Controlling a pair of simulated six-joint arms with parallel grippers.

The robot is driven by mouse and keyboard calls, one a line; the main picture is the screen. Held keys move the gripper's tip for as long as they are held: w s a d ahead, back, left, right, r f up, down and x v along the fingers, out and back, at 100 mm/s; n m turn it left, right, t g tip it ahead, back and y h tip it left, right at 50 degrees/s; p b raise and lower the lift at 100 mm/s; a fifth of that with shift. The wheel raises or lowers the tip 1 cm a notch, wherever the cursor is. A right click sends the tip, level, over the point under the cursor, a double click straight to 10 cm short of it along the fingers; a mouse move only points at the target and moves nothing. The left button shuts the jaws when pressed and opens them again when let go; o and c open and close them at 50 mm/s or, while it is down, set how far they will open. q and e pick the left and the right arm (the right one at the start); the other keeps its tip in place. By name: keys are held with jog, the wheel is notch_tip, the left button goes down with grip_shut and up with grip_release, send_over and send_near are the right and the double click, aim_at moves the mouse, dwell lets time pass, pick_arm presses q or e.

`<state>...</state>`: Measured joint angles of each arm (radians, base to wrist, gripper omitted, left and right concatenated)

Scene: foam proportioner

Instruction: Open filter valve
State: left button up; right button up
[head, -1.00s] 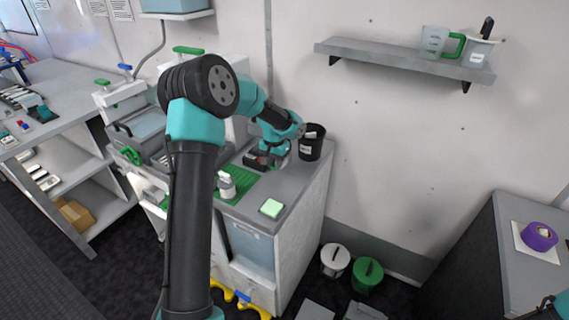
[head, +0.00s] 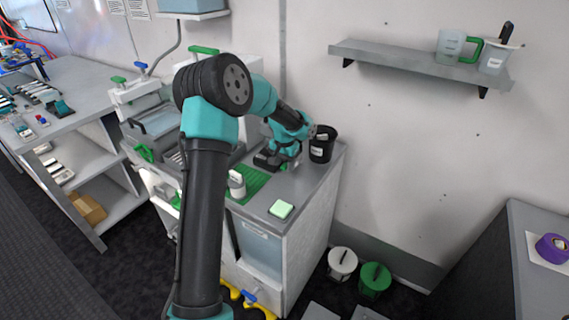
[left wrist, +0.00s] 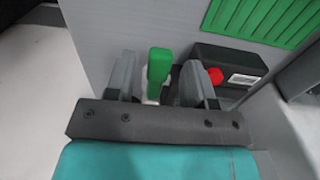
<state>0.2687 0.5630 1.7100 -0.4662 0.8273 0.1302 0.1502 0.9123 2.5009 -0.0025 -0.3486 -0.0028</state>
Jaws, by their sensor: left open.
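In the left wrist view a green handle (left wrist: 159,68) on a pale body stands upright between the two grey fingers of my left gripper (left wrist: 156,82). It appears to be the filter valve handle. The fingers are open, one on each side, with a visible gap on both sides. In the head view my left gripper (head: 296,166) is low over the counter near the black bucket, and the handle is hidden there by my arm. My right gripper is not in view.
A black box (left wrist: 230,70) with a red knob (left wrist: 215,76) is close to the right finger. Beyond it lies a green ribbed mat (left wrist: 262,22). A black bucket (head: 322,146), a white bottle (head: 236,184) and a pale green pad (head: 281,209) stand on the counter.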

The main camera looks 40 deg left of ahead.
aim_at(284, 165)
pick_arm(q)
notch_tip(284, 165, up, 18)
jog(key=shift+f, duration=0.25)
dwell(0.5)
dwell(0.3)
